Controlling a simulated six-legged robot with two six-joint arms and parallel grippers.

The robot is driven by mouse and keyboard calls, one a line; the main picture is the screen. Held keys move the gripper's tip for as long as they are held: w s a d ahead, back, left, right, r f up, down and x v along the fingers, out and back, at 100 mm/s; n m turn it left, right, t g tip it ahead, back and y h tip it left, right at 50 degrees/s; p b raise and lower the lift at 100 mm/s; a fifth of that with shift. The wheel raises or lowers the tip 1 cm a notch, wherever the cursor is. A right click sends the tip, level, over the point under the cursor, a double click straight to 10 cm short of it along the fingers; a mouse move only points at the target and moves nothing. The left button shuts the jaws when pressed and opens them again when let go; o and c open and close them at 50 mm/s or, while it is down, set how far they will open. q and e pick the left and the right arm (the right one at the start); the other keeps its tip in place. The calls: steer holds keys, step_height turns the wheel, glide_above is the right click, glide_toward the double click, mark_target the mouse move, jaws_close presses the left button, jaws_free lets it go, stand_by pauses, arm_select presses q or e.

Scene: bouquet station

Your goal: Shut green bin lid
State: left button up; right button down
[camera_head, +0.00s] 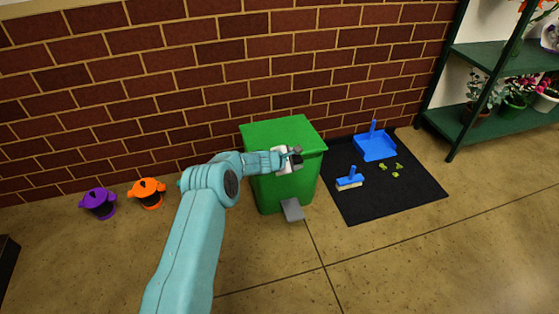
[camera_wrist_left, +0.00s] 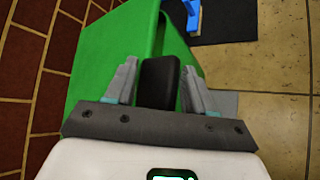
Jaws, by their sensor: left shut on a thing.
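The green bin (camera_head: 267,193) stands on the floor against the brick wall. The lid fills the left of the left wrist view (camera_wrist_left: 105,48). My left gripper (camera_head: 296,157) is at the lid's front edge. In the left wrist view its fingers (camera_wrist_left: 158,76) are shut on the black lid handle (camera_wrist_left: 158,86). My arm hides part of the bin's left front. My right gripper is not in view.
A grey pedal (camera_head: 292,210) sticks out at the bin's foot. A black mat (camera_head: 375,200) on the right holds a blue dustpan (camera_head: 375,147), a blue brush (camera_head: 350,180) and green scraps. A plant shelf (camera_head: 495,118) is far right.

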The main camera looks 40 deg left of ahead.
arm_select(q)
steer(key=p+v, duration=0.1)
steer(key=v, duration=1.3)
steer(key=shift+s+r+p, duration=0.25)
steer(key=shift+s+p, duration=0.05)
steer(key=shift+s, duration=0.05)
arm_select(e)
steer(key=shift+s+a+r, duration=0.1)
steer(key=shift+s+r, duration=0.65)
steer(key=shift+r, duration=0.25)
arm_select(q)
steer(key=shift+d, duration=0.1)
